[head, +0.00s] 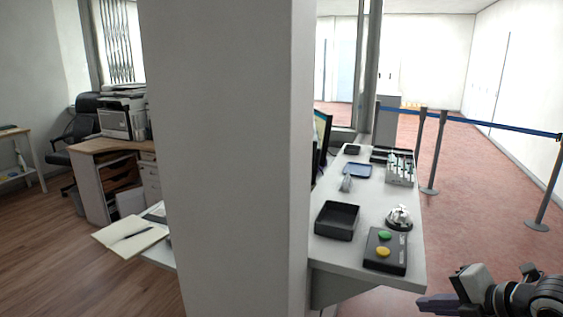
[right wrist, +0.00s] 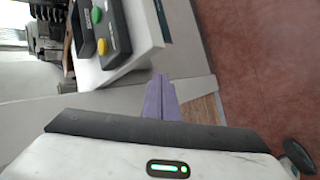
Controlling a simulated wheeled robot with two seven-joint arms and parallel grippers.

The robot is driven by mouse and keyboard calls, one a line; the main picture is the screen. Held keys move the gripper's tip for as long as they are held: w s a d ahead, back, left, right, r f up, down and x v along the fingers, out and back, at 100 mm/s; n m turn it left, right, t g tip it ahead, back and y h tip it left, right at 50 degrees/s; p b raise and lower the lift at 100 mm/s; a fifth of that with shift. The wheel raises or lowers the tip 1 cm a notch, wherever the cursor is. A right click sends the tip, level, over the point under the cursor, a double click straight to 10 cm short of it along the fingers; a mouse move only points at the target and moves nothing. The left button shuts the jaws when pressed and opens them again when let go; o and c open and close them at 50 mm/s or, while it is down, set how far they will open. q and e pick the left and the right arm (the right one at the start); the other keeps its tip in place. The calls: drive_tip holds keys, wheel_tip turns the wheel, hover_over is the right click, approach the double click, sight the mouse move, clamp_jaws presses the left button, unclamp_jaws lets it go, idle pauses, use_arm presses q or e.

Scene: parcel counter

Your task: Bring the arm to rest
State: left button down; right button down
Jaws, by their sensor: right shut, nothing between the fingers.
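My right gripper (head: 437,303) shows at the lower right of the head view, in front of and below the counter's near right corner. Its fingers are shut and empty, and they touch nothing that I can see. In the right wrist view its purple-grey fingertips (right wrist: 161,98) lie together, with the counter beyond them. My left gripper is not in view.
The white counter (head: 350,252) holds a button box (head: 386,250), a bell (head: 399,218) and a black tray (head: 337,221). A wide pillar (head: 232,160) blocks the middle. Belt posts (head: 434,150) stand at right. Red floor (head: 470,215) right of the counter is clear.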

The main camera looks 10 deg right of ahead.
drive_tip(key=s+a+f+m, duration=0.9)
drive_tip(key=s+f+m, duration=0.1)
drive_tip(key=f, duration=0.3)
drive_tip(key=s+a+f+m, duration=0.9)
drive_tip(key=s+f+m, duration=0.2)
drive_tip(key=f, duration=0.3)
drive_tip(key=shift+s+a+h, duration=0.3)
drive_tip(key=shift+s+h, duration=0.1)
drive_tip(key=shift+s, duration=0.35)
